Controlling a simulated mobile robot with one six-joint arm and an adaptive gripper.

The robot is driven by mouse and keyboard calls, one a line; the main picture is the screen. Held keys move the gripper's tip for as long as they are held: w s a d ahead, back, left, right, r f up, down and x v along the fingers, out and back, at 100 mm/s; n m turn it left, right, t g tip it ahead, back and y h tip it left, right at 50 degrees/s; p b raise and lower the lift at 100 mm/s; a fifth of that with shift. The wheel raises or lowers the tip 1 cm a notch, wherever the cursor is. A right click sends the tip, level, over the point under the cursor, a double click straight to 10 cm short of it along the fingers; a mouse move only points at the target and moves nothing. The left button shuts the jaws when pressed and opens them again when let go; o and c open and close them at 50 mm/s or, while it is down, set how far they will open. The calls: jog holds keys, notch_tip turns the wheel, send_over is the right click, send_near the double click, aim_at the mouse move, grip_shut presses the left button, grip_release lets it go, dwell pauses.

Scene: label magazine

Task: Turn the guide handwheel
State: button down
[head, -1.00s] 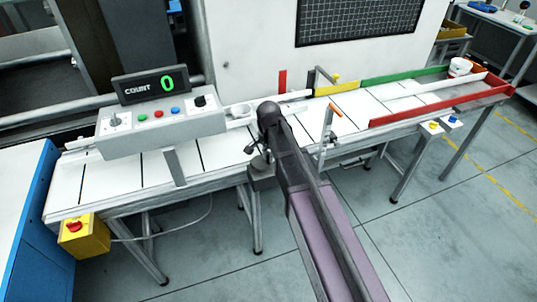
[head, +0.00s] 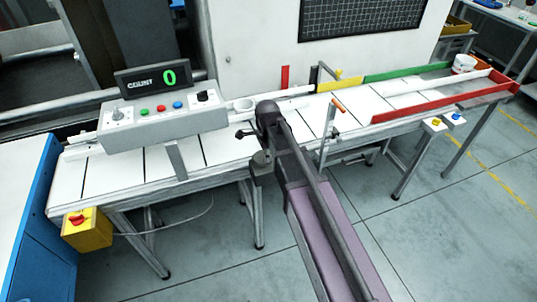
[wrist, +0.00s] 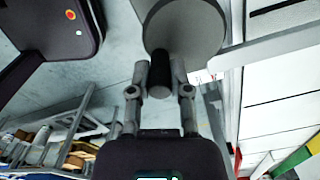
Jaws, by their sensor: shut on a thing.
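The guide handwheel shows in the wrist view as a grey round disc (wrist: 192,28) at the top. Its dark cylindrical handle (wrist: 160,72) stands out from the disc between my fingers. My gripper (wrist: 161,84) is shut on this handle, one finger on each side. In the head view the grey handwheel (head: 261,160) sits at the conveyor's front edge, partly hidden by my arm. My gripper's dark fingers (head: 243,134) show just to the upper left of it. The handle itself cannot be made out there.
A control box (head: 165,122) with a count display (head: 153,79) reading 0 stands over the conveyor at left. A post with an orange handle (head: 338,104) stands close on the right. Another cup (head: 464,63) is at the far end.

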jog(key=shift+s+m, duration=0.1)
jog(key=shift+m, duration=0.2)
jog(key=c, duration=0.6)
grip_release()
